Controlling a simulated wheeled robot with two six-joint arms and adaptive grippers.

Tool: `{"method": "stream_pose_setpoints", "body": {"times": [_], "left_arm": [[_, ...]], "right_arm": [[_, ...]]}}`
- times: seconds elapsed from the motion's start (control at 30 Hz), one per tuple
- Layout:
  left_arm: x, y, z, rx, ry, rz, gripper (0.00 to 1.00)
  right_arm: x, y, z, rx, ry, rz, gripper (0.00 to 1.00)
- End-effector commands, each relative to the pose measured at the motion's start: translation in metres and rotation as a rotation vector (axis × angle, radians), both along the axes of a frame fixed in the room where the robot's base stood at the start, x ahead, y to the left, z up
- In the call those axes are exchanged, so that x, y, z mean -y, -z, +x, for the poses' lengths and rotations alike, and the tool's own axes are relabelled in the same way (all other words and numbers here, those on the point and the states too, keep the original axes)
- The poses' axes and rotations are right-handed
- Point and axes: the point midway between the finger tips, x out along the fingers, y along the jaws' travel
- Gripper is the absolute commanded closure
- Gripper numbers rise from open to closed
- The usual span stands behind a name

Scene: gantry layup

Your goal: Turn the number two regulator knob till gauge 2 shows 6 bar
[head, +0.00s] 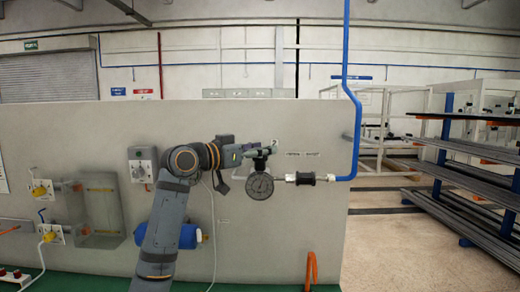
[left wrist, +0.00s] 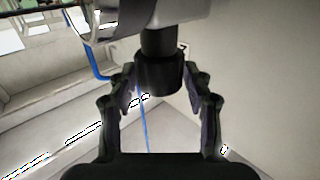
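The round dark gauge (head: 260,186) hangs below the regulator on the grey wall panel in the head view. Its needle and numbers are too small to read, and I cannot make out a number label. My left gripper (head: 256,152) is at the regulator, just above the gauge, and hides much of it. In the left wrist view a black regulator knob (left wrist: 160,72) stands between the two fingers of my left gripper (left wrist: 160,88). The fingers look open around the knob, with narrow gaps on both sides. My right gripper is in neither view.
A black cylindrical fitting (head: 305,179) and a blue pipe (head: 356,120) lie right of the gauge. Racks (head: 465,160) stand at right beside open floor.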

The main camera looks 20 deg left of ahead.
Motion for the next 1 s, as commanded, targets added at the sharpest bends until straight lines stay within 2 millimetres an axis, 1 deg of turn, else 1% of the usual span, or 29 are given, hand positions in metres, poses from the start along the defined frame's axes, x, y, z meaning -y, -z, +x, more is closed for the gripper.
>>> {"method": "stream_pose_setpoints", "body": {"times": [0.03, 0.27, 0.3, 0.6, 0.87, 0.9, 1.0], "left_arm": [[-0.0001, 0.0, -0.0001, 0.0, 0.0, 0.0, 0.61], [-0.0001, 0.0, -0.0002, 0.0, 0.0, 0.0, 0.93], [-0.0001, 0.0, -0.0002, 0.0, 0.001, 0.0, 0.94], [-0.0006, -0.0001, 0.0007, -0.004, 0.119, 0.0, 0.94], [-0.0001, 0.0003, 0.0002, -0.001, 0.129, -0.001, 0.94], [-0.0001, 0.0002, 0.0002, -0.001, 0.129, -0.001, 0.61], [-0.0001, 0.0002, 0.0002, -0.001, 0.128, -0.001, 0.47]], "right_arm": [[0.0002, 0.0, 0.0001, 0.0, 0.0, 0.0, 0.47], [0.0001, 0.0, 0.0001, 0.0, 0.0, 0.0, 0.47], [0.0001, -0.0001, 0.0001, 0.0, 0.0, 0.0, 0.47], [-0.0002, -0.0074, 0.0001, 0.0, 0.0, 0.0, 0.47], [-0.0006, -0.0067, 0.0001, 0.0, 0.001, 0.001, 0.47], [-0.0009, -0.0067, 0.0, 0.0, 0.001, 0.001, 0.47], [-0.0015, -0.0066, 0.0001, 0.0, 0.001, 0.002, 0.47]]}}
